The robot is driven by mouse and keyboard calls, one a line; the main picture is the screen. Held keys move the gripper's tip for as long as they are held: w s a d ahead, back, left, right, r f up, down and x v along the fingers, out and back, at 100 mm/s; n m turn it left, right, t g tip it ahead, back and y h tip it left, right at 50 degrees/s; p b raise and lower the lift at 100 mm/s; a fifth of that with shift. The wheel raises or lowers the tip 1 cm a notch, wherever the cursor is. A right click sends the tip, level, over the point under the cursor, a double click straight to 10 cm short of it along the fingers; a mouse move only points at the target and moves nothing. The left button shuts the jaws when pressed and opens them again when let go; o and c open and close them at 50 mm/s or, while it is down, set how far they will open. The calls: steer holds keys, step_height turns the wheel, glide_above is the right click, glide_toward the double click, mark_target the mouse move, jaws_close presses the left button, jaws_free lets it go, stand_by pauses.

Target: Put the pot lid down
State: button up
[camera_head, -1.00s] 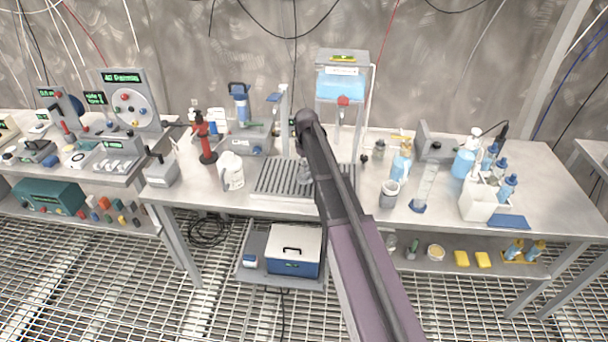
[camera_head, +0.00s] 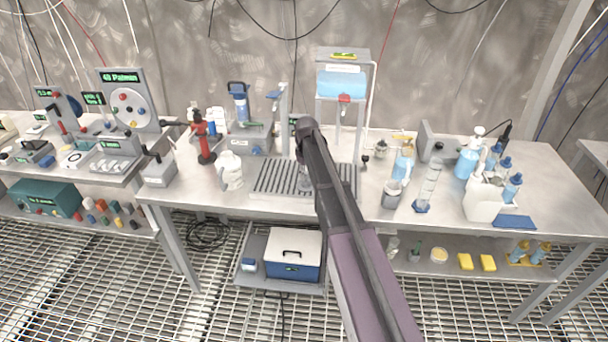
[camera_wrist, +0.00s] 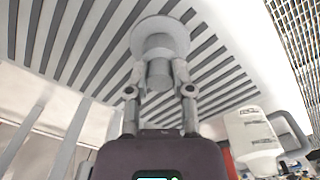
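The pot lid (camera_wrist: 160,36) shows in the wrist view as a grey round disc with a stepped, knob-like stem. My gripper (camera_wrist: 160,74) has its two fingers on either side of this stem and appears closed on it. The slatted rack (camera_wrist: 85,45) lies behind the disc. Whether the disc touches the slats cannot be told. In the head view the rack (camera_head: 270,180) sits on the middle of the bench, and my arm hides most of the gripper and lid.
A grey beaker (camera_head: 391,193) and glass cylinder (camera_head: 428,185) stand to the right. A blue-tank frame (camera_head: 342,82) rises behind.

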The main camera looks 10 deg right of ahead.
mark_target(307, 175)
steer(key=o, duration=0.4)
steer(key=shift+r, duration=0.2)
step_height(307, 175, up, 12)
steer(key=p, duration=1.2)
steer(key=shift+s, duration=0.15)
stand_by(0.6)
steer(key=s+m, duration=0.5)
steer(key=s, duration=2.4)
steer(key=shift+a, duration=0.35)
